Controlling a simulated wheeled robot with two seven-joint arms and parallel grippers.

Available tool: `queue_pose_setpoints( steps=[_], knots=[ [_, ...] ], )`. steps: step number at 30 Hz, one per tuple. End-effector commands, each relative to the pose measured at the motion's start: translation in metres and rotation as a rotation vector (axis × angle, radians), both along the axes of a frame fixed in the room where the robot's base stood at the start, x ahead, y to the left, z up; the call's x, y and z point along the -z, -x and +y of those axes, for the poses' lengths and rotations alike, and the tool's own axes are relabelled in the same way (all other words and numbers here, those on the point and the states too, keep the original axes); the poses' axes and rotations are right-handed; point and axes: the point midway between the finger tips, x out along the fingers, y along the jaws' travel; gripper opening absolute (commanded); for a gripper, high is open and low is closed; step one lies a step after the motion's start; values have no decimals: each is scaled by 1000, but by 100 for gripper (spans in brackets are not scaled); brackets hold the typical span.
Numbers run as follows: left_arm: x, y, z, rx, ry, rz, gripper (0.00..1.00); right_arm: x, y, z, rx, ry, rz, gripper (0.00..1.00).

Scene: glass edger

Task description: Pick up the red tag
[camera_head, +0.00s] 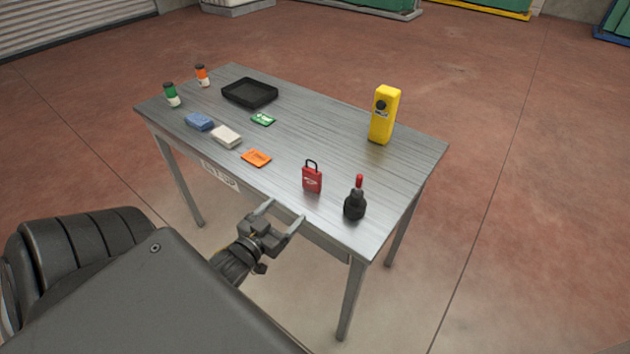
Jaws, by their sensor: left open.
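A small red tag-like piece (312,179) with a white mark and a black loop on top stands near the front edge of the grey table (330,130); it looks much like a padlock. My left gripper (284,211) is open and empty, just in front of the table's front edge, to the left of and nearer than the red piece. It does not touch the red piece. A flat orange card (256,158) lies to the left of the red piece. My right gripper is not in view.
A black bottle with a red tip (355,201) stands close right of the red piece. A yellow device (384,115) stands behind. A white block (226,136), blue block (199,122), green card (263,119), black tray (250,92) and two small bottles occupy the left. The table's middle is clear.

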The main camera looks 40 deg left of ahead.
Motion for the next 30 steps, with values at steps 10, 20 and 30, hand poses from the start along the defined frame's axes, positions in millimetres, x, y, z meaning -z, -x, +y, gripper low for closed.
queue_pose_setpoints(
  steps=[10, 20, 30],
  knots=[
    [-30, 0, -1, 7, 28, -64, 76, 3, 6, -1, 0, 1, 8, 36],
    [-30, -46, 4, 6, 28, -64, 76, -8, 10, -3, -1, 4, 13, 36],
    [-34, -64, 7, 8, 25, -64, 76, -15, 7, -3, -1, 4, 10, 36]
  ],
)
